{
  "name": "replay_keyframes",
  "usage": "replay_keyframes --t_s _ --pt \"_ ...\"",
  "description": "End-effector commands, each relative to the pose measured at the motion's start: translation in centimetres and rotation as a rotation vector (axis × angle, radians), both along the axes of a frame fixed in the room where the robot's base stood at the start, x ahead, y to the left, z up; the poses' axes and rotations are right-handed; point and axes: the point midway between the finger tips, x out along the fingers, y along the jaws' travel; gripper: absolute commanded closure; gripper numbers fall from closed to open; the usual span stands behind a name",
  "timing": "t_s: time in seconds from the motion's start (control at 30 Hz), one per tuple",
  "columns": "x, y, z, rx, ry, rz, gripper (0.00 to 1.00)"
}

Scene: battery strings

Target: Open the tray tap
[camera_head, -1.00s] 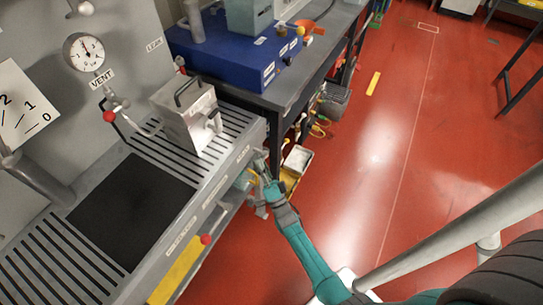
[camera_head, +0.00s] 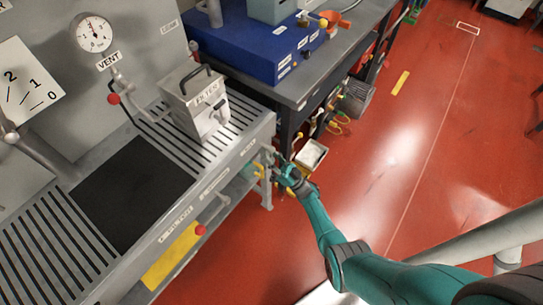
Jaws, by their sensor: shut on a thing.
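The grey slotted tray bench (camera_head: 228,168) runs along the left with a labelled front face. At its right end, below the front edge, a small yellow part (camera_head: 258,169) shows, which looks like the tap's handle. My gripper (camera_head: 270,160) is at this spot, reaching in from the right on my teal arm. It is shut on the tap handle, as far as the small view shows. The fingertips and the grip itself are small and partly hidden, so the handle's angle cannot be told.
A grey filter box (camera_head: 194,100) with a black handle stands on the tray. A red knob (camera_head: 200,229) sticks out of the front face. A dark workbench (camera_head: 305,90) with a blue case (camera_head: 262,42) stands behind. A bin (camera_head: 310,155) is beyond my gripper. Red floor is free at right.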

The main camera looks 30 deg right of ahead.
Motion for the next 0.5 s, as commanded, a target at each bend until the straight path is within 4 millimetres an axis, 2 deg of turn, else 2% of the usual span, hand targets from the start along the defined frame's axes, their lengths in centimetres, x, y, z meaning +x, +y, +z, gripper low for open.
replay_keyframes --t_s 0.5 --pt "-0.08 -0.02 -0.37 -0.049 -0.008 -0.003 1.00"
